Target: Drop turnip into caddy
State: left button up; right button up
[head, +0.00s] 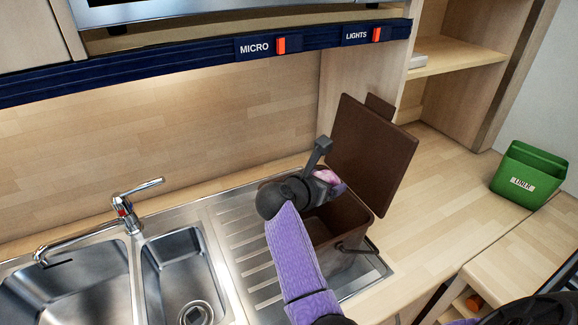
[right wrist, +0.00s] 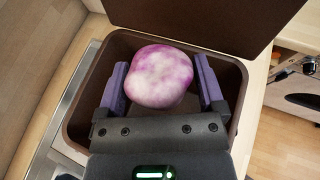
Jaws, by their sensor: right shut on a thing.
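The turnip (head: 327,176) is round, white and purple. My right gripper (head: 322,184) is shut on it, over the open caddy. In the right wrist view the turnip (right wrist: 158,76) sits between the two purple-grey fingers of my right gripper (right wrist: 162,82), inside the outline of the caddy's mouth. The brown caddy (head: 352,222) stands on the sink's drainboard with its lid (head: 372,152) raised at the back right. Its rim also shows in the right wrist view (right wrist: 72,122). The caddy floor is mostly hidden. My left gripper is not in view.
The steel sink (head: 75,280) and tap (head: 125,208) are at the left. A green container (head: 528,175) stands on the counter at the right. The counter between it and the caddy is clear. A dark blue switch rail (head: 200,62) runs above.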

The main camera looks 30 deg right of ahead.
jog(key=shift+w, duration=0.25)
jog(key=shift+a+f+b, duration=0.1)
jog(key=shift+f+b, duration=0.2)
notch_tip(320, 180, down, 5)
jog(key=b, duration=0.4)
jog(key=shift+a+f, duration=0.1)
jog(key=shift+f, duration=0.05)
jog(key=o, duration=0.9)
jog(key=shift+s, duration=0.1)
jog(key=shift+o, duration=0.7)
